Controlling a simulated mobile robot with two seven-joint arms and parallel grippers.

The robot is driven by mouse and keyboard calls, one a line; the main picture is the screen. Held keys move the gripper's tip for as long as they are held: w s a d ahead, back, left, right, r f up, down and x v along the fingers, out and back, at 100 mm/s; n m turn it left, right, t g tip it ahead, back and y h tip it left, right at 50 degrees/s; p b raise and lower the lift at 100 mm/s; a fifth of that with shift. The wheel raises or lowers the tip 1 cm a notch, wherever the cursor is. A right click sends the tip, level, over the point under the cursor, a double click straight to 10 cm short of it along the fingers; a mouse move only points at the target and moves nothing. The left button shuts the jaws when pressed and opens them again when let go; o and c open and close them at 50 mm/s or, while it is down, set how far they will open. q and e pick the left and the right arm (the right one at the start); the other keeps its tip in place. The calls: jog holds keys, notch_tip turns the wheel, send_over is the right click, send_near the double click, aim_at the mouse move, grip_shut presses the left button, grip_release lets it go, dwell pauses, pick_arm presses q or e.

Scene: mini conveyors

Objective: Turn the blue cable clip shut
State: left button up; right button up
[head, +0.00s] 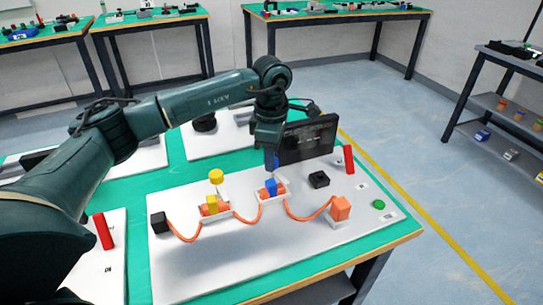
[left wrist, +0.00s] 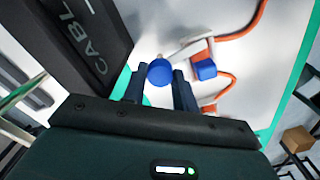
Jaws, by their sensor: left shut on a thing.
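The blue cable clip (head: 270,187) stands at the middle of a white board, with an orange cable running through it. In the left wrist view its blue block (left wrist: 205,68) sits on a white and orange base, and its round blue knob (left wrist: 160,72) is beside it on a pale arm. My left gripper (head: 271,165) comes down from above at the clip. In the left wrist view its two dark fingers (left wrist: 159,88) are shut on the blue knob, one on each side. The fingers hide part of the clip in the head view. My right gripper is not in view.
A yellow clip (head: 212,203) with a yellow knob (head: 216,176) stands left of the blue one. A black block (head: 158,222), an orange block (head: 340,208), a small black block (head: 319,180), a red bar (head: 349,159) and a green button (head: 379,204) share the board. A black panel (head: 308,141) stands close behind.

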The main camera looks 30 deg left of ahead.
pick_arm(q)
jog(key=shift+m, duration=0.4)
jog(key=o, duration=1)
